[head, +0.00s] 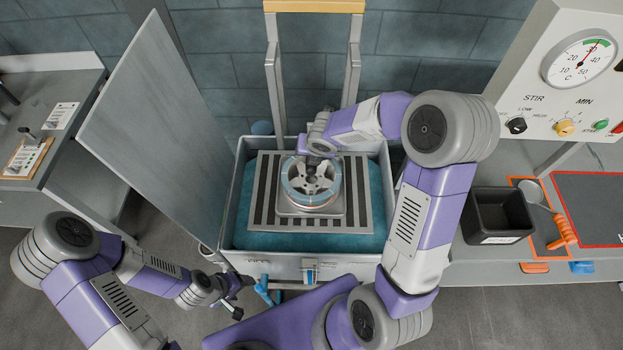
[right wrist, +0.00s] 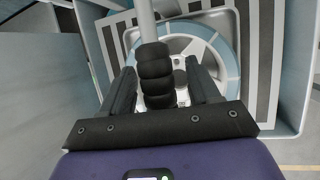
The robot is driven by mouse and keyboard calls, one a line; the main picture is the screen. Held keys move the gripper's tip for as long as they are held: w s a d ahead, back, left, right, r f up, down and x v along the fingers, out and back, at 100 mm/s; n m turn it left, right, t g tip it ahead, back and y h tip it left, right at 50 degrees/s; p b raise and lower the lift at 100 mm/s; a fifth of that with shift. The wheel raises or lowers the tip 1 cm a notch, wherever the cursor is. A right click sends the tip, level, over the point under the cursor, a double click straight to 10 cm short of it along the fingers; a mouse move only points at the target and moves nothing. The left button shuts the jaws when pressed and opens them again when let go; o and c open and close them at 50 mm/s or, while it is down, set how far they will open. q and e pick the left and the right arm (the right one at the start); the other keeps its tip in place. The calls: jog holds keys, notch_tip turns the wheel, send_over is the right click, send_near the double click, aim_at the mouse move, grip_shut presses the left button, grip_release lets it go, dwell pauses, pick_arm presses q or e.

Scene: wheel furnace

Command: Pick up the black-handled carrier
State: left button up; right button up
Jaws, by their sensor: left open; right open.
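The carrier's black ridged handle (right wrist: 155,75) stands on a grey post in the right wrist view. A silver spoked wheel with a pale blue ring (head: 311,182) sits on the carrier's grey base (head: 318,222), on a slatted grate (head: 358,215) in the tank. My right gripper (head: 318,152) is over the wheel. In the right wrist view its open fingers (right wrist: 163,85) stand either side of the handle; I cannot tell if they touch it. In the head view the right gripper mostly hides the handle. My left gripper (head: 240,298) is open and empty, low in front of the tank.
The tank (head: 240,225) holds blue-green liquid. A tilted grey panel (head: 165,130) stands at its left, and an upright frame (head: 315,6) behind. On the right bench are a black bin (head: 497,215), a ladle (head: 533,193) and a dial panel (head: 560,95).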

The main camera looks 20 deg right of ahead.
grip_shut()
jog(key=shift+w+r, duration=0.15)
jog(key=shift+r, duration=0.4)
notch_tip(320, 180, up, 8)
jog(key=p, duration=0.4)
jog(key=shift+r, duration=0.65)
dwell(0.6)
